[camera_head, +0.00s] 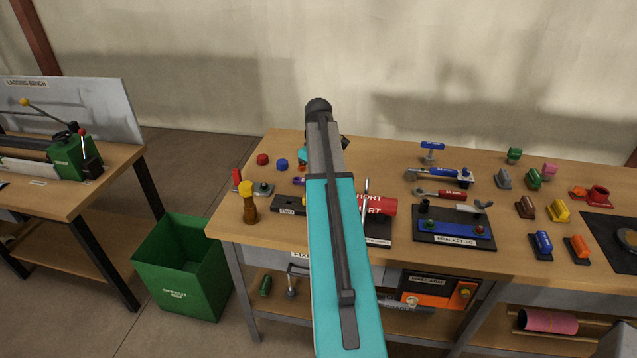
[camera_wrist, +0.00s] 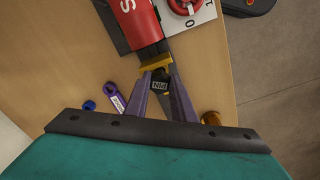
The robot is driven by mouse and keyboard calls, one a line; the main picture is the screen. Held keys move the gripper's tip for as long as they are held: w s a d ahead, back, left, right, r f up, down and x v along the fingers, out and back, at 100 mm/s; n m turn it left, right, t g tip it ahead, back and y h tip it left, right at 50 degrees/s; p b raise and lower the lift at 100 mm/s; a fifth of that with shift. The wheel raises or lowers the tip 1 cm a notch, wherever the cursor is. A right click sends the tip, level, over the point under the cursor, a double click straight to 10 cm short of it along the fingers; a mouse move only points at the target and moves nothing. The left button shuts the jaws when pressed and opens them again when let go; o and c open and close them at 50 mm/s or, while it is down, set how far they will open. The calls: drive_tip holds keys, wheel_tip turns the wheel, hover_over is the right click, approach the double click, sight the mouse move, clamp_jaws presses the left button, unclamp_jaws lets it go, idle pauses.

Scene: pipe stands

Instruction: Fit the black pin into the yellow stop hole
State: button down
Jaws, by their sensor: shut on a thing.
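In the wrist view, my gripper (camera_wrist: 160,80) has its two purple fingers closed on a black pin (camera_wrist: 160,86) with a white "PIN" label. The yellow stop (camera_wrist: 155,62) is just beyond the fingertips, at the near end of a red cylinder (camera_wrist: 140,22). The pin's tip and the stop's hole are hidden, so I cannot tell whether the pin is in the hole. In the head view, my arm hides the gripper, the pin and the stop. The red cylinder, marked "SHORT", partly shows right of my arm (camera_head: 376,205).
A purple wrench (camera_wrist: 115,98) and a blue piece (camera_wrist: 89,105) lie left of the fingers. The blue bracket fixture (camera_head: 455,228) is to the right. A green bin (camera_head: 180,265) stands on the floor.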

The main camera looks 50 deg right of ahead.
drive_tip(key=shift+f, duration=0.65)
idle(0.3)
drive_tip(key=shift+r, duration=0.25)
drive_tip(key=shift+r+p, duration=0.3)
drive_tip(key=shift+r, duration=0.05)
drive_tip(key=c, duration=1.4)
unclamp_jaws()
drive_tip(key=shift+c, duration=0.2)
drive_tip(key=shift+r+p, duration=1.6)
drive_tip(key=shift+r, duration=0.95)
